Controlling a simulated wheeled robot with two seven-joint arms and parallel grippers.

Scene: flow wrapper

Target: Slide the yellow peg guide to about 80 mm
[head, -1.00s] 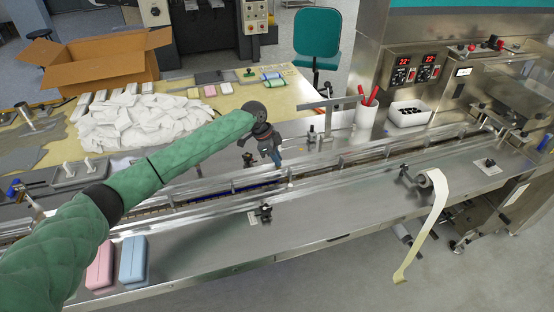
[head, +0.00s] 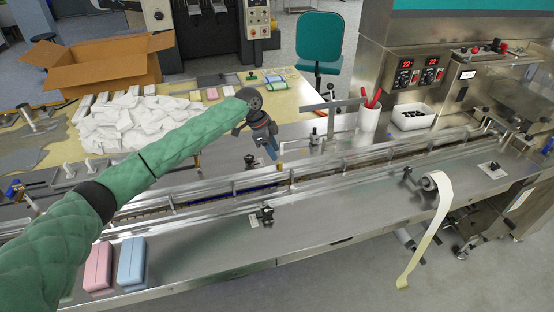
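My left gripper (head: 274,153) hangs above the back side of the conveyor channel (head: 235,186), at the end of my green-sleeved arm. Its fingers point down and show small and dark, with a bluish part near the tip. I cannot tell whether they are open, and I see nothing clearly held. A small black clamp or post (head: 251,161) stands just left of the fingertips. I cannot make out the yellow peg guide or any scale with certainty; my arm hides part of the channel. My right gripper is not in view.
Clear rails run along the conveyor. A black knob (head: 264,214) sits on the front deck. Pink (head: 98,267) and blue (head: 131,261) bars lie front left. The front deck's middle is mostly clear.

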